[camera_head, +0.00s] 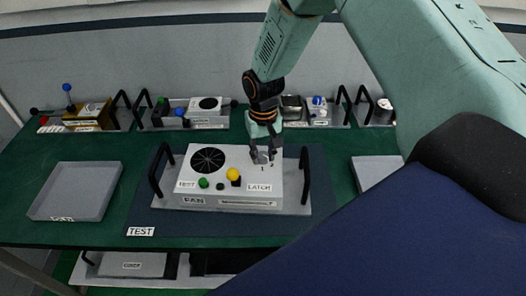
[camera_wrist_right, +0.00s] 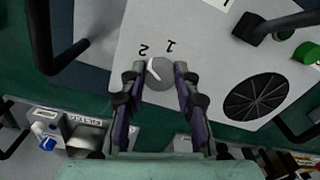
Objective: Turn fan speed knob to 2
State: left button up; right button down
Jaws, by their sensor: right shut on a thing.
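The fan module is a white box (camera_head: 220,160) with a round black fan grille (camera_head: 208,160), standing on a grey tray on the dark TEST mat. The grey round fan speed knob (camera_wrist_right: 160,76) sits on its top face beside the printed marks 1 and 2. A white pointer line shows on the knob's upper-left side in the right wrist view, on the side of the 2. My right gripper (camera_head: 263,155) reaches down over the box's far right corner. In the right wrist view its fingers (camera_wrist_right: 159,82) close on the knob from both sides. My left gripper is out of view.
The box also carries a green button (camera_head: 203,183), a yellow knob (camera_head: 233,174) and a LATCH label. Black handles (camera_head: 305,174) rise at both tray ends. An empty grey tray (camera_head: 75,190) lies left. Other modules (camera_head: 208,110) line the table's back.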

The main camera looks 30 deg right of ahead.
aim_at(263, 156)
jog(key=shift+w+r, duration=0.1)
dwell(0.3)
jog(key=c, duration=1)
grip_release()
notch_tip(263, 156, up, 12)
jog(key=shift+f, duration=0.1)
